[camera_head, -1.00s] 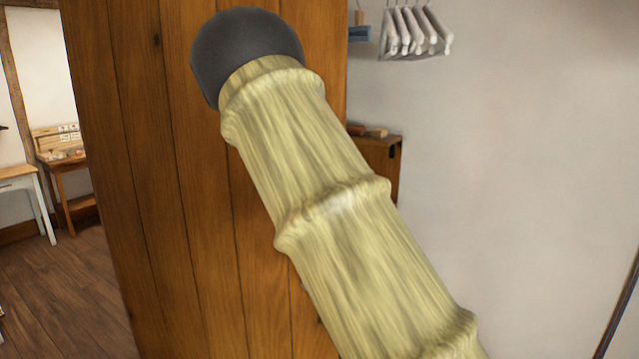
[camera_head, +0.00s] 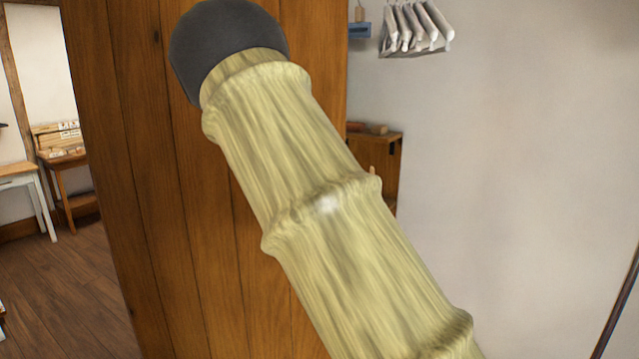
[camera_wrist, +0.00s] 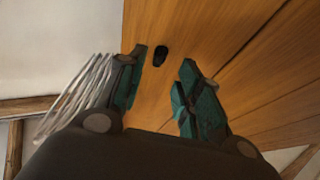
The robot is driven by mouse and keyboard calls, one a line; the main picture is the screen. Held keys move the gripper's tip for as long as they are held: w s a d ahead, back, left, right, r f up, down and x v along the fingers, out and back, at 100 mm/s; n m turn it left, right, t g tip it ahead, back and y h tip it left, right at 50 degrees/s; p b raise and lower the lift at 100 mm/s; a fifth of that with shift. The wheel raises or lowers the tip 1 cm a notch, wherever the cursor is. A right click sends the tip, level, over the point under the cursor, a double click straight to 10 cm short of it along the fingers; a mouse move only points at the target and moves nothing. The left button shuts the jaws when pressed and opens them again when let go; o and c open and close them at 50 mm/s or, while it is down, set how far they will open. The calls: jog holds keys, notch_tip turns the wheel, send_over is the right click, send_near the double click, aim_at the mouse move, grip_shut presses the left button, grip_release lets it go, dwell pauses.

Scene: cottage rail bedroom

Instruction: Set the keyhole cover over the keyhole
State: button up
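In the wrist view a small dark oval piece (camera_wrist: 161,55) lies against the wooden door (camera_wrist: 215,30), in the gap just beyond my fingertips. It looks like the keyhole cover, though I cannot tell whether it hangs over the keyhole or beside it. No separate keyhole shows. My gripper (camera_wrist: 164,60) is open, its two teal fingers apart on either side of the dark piece, with no clear contact. In the head view my arm hides the gripper and the cover; the door (camera_head: 120,150) shows behind the arm.
White hangers (camera_head: 415,28) hang on the wall right of the door, and appear close to the left finger in the wrist view (camera_wrist: 78,95). A small wooden cabinet (camera_head: 388,150) stands behind the door's edge. A desk (camera_head: 65,165) stands far left, beyond open floor (camera_head: 60,285).

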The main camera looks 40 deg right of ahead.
jog(key=v, duration=0.6)
jog(key=shift+s+a, duration=0.15)
jog(key=shift+f, duration=0.2)
jog(key=s+a+f+n+g+y, duration=0.2)
jog(key=s+a+f+y, duration=0.1)
jog(key=f, duration=0.9)
jog(key=s+a+f+n+g+y, duration=0.1)
jog(key=s+a+f+g+y, duration=0.2)
jog(key=f, duration=1)
jog(key=s+a+f+n+g+y, duration=0.1)
jog(key=s+a+f+n+y, duration=0.2)
jog(key=f, duration=0.9)
jog(key=s+a+f+g+y, duration=0.2)
jog(key=s+a+f, duration=0.1)
jog(key=s+f, duration=0.4)
jog(key=s+a+f+g+y, duration=0.1)
jog(key=s+a+f+g, duration=0.2)
jog(key=s+f, duration=0.35)
jog(key=s+a+f+n+g+y, duration=0.1)
jog(key=s+a+f+g, duration=0.1)
jog(key=s, duration=0.8)
jog(key=s+a+f+n+g+y, duration=0.1)
jog(key=s+a+f+g+y, duration=0.1)
jog(key=s+a, duration=0.4)
jog(key=s+f+g, duration=0.1)
jog(key=s+f, duration=0.1)
jog(key=s, duration=0.2)
jog(key=shift+f, duration=0.3)
jog(key=shift+a, duration=0.1)
jog(key=shift+c, duration=0.4)
